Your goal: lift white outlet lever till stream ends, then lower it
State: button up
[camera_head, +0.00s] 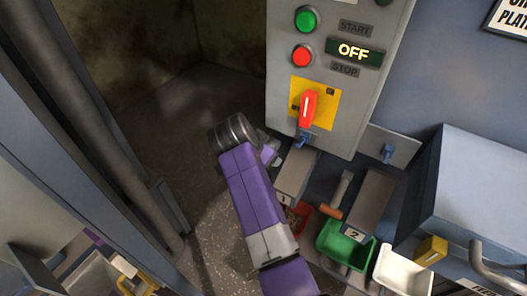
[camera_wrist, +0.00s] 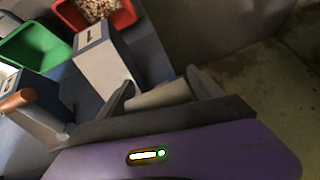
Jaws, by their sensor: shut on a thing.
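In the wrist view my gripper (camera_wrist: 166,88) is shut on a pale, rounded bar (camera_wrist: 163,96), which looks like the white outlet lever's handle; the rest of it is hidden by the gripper. In the head view my arm largely hides the gripper, left of the grey outlet chute marked 1 (camera_head: 297,176). That chute also shows left of the fingers in the wrist view (camera_wrist: 104,70). A red bin (camera_wrist: 97,12) with pale brown pellets stands by the chute's mouth. I see no falling stream; the chute's mouth is not clearly visible.
Chute 2 (camera_head: 370,198) and an orange-handled lever (camera_head: 331,211) are to the right. A green bin (camera_head: 345,244) and a white bin (camera_head: 403,272) stand in front.

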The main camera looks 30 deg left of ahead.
jog(key=shift+d, duration=0.1)
jog(key=o, duration=2.1)
jog(key=shift+c, duration=0.2)
jog(key=v, duration=0.7)
jog(key=shift+s+r+b, duration=0.2)
jog(key=shift+r+b, duration=0.05)
jog(key=shift+b, duration=0.2)
jog(key=shift+c, duration=0.3)
